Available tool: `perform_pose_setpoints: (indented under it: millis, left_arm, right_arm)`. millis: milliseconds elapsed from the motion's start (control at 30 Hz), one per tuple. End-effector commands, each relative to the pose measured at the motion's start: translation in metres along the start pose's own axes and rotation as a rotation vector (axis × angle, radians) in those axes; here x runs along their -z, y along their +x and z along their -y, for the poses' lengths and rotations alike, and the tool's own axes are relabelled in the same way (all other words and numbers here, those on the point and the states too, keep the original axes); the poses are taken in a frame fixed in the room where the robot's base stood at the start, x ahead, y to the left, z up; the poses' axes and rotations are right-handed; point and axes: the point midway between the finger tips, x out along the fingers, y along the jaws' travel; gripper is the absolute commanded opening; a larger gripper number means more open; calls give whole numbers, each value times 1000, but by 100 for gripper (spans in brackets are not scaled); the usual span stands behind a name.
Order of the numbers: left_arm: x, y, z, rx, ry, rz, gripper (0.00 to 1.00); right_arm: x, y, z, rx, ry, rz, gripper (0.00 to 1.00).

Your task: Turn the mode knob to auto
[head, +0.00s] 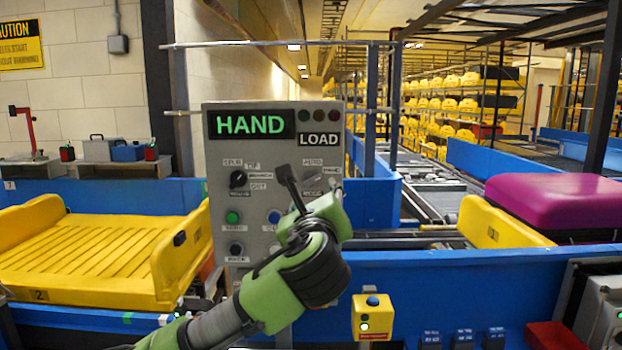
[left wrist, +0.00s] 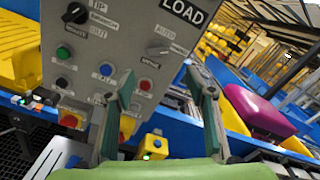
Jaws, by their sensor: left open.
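The grey control panel (head: 222,160) stands in front of me, its display (head: 249,125) reading HAND in green, with a LOAD sign (head: 319,141) beside it. The mode knob (head: 311,174) is on the panel's right side, between an AUTO label above and a MODE label below. It also shows in the left wrist view (left wrist: 179,49), beyond the fingertips. Its exact pointer direction is hard to read. My left gripper (head: 301,188) is in front of the panel by the knob. In the left wrist view its two fingers (left wrist: 160,78) are spread with nothing between them. My right gripper is not in view.
Other knobs (head: 238,179) and coloured buttons (head: 232,217) sit on the panel's left side. A yellow tray (head: 80,255) lies to the left, a magenta-topped item (head: 552,198) to the right. A yellow button box (head: 373,315) is below the panel.

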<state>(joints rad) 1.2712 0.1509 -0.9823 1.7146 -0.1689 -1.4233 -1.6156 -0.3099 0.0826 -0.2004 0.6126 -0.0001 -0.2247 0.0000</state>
Motion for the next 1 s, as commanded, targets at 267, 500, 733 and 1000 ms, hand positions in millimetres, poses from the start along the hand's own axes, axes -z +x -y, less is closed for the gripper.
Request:
perform_pose_setpoints:
  millis: [267, 500, 733, 1000]
  left_arm:
    - [-3, 54, 0, -6, 0, 0, 50]
    - [-2, 90, 0, -4, -2, -1, 50]
    - [-1, 107, 0, -2, -2, 0, 50]
    - [0, 110, -1, -1, -3, 0, 50]
  right_arm:
    - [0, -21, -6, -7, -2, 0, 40]
    - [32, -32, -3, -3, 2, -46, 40]
    - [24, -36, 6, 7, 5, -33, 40]
    - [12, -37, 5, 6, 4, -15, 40]
